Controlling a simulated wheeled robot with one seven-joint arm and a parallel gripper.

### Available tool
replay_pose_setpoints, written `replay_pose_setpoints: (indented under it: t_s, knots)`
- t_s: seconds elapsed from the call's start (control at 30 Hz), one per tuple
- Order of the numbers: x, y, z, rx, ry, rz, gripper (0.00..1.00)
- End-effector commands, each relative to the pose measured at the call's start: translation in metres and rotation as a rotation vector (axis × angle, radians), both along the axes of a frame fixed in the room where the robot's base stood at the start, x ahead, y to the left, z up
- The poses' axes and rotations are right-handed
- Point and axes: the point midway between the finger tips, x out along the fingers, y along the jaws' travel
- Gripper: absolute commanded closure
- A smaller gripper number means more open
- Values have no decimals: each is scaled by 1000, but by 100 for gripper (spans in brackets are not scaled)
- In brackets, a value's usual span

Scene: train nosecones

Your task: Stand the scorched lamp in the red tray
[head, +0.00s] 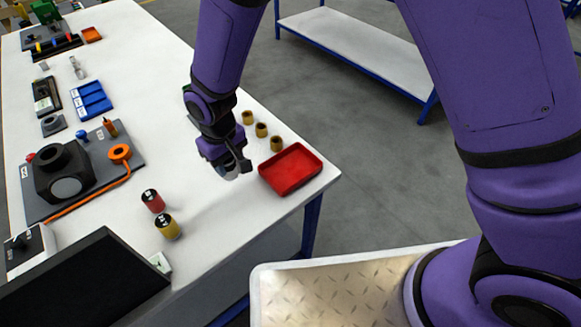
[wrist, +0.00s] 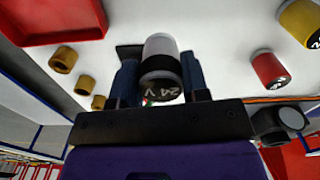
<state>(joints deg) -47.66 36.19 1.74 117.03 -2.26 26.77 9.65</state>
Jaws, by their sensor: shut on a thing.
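The lamp is a short cylinder with a whitish body, a dark band and a dark end marked 24 V; it shows in the wrist view (wrist: 159,48). My gripper (wrist: 160,72) is shut on it, one finger on each side. In the head view my gripper (head: 233,165) is over the white table, just left of the red tray, with a pale bit of the lamp showing below it. The red tray (head: 290,168) lies at the table's right corner and looks empty. Its edge also shows in the wrist view (wrist: 62,38) at upper left.
Several brass-coloured cylinders, such as the nearest (head: 277,143), stand behind the tray along the table edge. A red cylinder (head: 153,201) and a yellow cylinder (head: 167,227) stand left of my gripper. A grey fixture board (head: 85,175) is further left. The table between is clear.

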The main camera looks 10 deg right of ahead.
Motion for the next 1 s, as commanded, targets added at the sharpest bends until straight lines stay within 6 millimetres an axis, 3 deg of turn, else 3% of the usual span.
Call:
replay_pose_setpoints:
  t_s: [0.17, 0.6, 1.0]
  knots:
    - [7, -27, -2, -1, 0, -3, 84]
    - [35, -121, -12, -1, 1, -3, 84]
    - [44, -153, -16, -1, 1, 1, 84]
